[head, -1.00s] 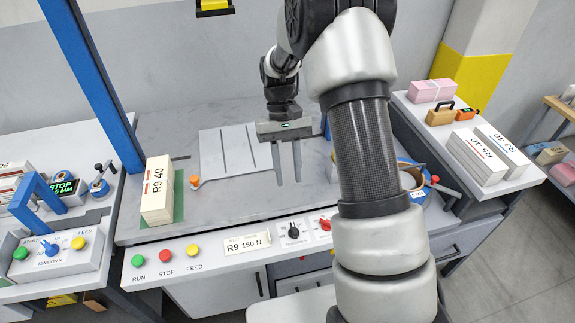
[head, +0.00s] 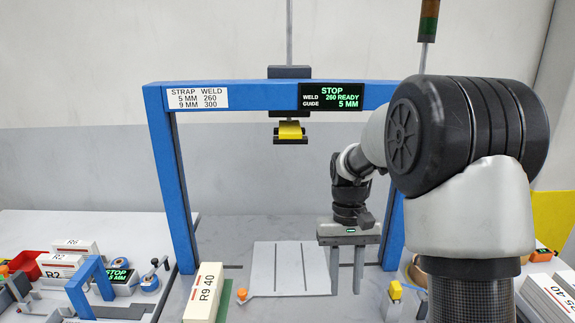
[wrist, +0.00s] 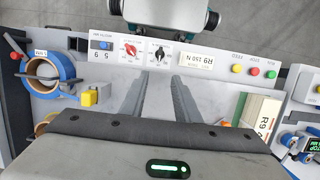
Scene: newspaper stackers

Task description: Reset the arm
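My gripper (head: 346,288) hangs with its two fingers pointing down at the right of the pale grooved plate (head: 278,284) on the grey table. The fingers are apart with nothing between them, so it is open. In the wrist view my open gripper (wrist: 158,88) shows both fingers over bare tabletop, with the front control panel beyond them. My arm comes in from the right of the head view, bent, and covers the right post of the blue frame (head: 230,97) in part.
A stack marked R9 40 (head: 204,293) stands left of the plate beside an orange knob (head: 242,294). A yellow-tipped head (head: 290,130) hangs under the frame. A screen (head: 331,97) reads STOP, 260 READY, 5 MM. A blue strap roll (wrist: 45,75) lies left in the wrist view.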

